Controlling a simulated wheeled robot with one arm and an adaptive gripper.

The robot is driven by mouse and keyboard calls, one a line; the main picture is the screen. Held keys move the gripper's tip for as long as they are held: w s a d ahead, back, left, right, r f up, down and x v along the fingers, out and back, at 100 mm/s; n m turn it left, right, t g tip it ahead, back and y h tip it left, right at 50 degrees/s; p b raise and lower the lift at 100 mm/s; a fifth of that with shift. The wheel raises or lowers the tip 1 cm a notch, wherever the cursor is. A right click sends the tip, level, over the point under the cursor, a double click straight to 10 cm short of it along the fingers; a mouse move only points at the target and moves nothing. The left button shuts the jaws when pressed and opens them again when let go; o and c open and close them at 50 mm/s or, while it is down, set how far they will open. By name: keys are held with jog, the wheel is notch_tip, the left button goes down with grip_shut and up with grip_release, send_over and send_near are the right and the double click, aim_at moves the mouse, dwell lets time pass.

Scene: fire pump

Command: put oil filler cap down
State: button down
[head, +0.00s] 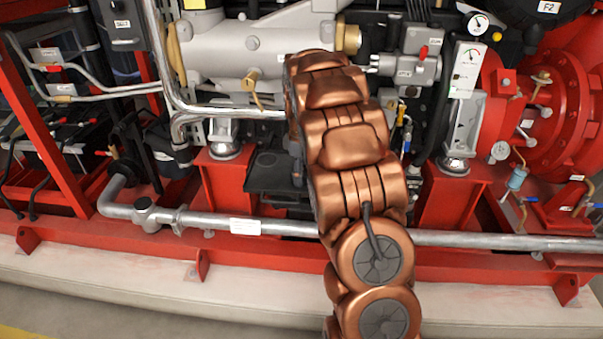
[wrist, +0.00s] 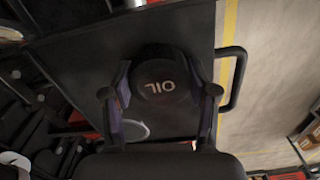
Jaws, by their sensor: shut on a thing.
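The oil filler cap (wrist: 160,80) is a round black cap with "OIL" in pale letters, seen in the wrist view. My gripper (wrist: 162,88) is shut on it, with one finger on each side. A dark flat panel (wrist: 75,62) lies behind the cap and the fingers. I cannot tell whether the cap touches it. A pale ring (wrist: 132,131) shows on the dark surface below the cap, between the fingers. In the head view my copper-coloured arm reaches into the engine, and the gripper and cap are hidden there.
A black bar handle (wrist: 238,78) stands at the panel's right edge, close to the right finger. Floor with a yellow line (wrist: 229,35) lies beyond it. In the head view a long silver pipe (head: 480,240) and red frame (head: 120,245) cross in front of the engine.

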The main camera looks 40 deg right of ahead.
jog(key=shift+f, duration=0.2)
jog(key=shift+s+f, duration=0.1)
jog(key=shift+f, duration=0.15)
jog(key=shift+c, duration=1.5)
grip_release()
jog(key=shift+f, duration=0.2)
jog(key=shift+r, duration=0.2)
notch_tip(320, 180, up, 13)
jog(key=p, duration=0.1)
